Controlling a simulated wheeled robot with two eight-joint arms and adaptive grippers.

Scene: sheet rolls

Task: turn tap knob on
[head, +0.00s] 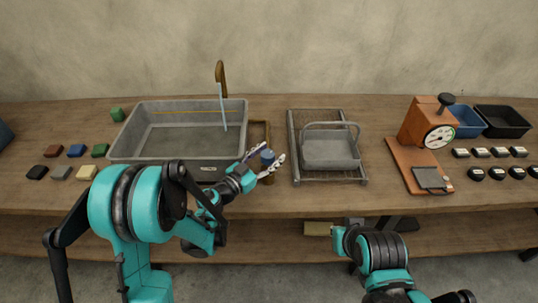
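The brown tap (221,76) stands at the back rim of the grey sink (135,135). A thin light-blue stream (223,108) runs down from its spout into the basin.
A wire rack with a grey basket (330,148) stands right of the knob. An orange dial device (425,130) and blue and black bins (503,121) are further right. Several small coloured blocks (76,150) lie left of the sink. A beige block (318,228) shows below the table edge.

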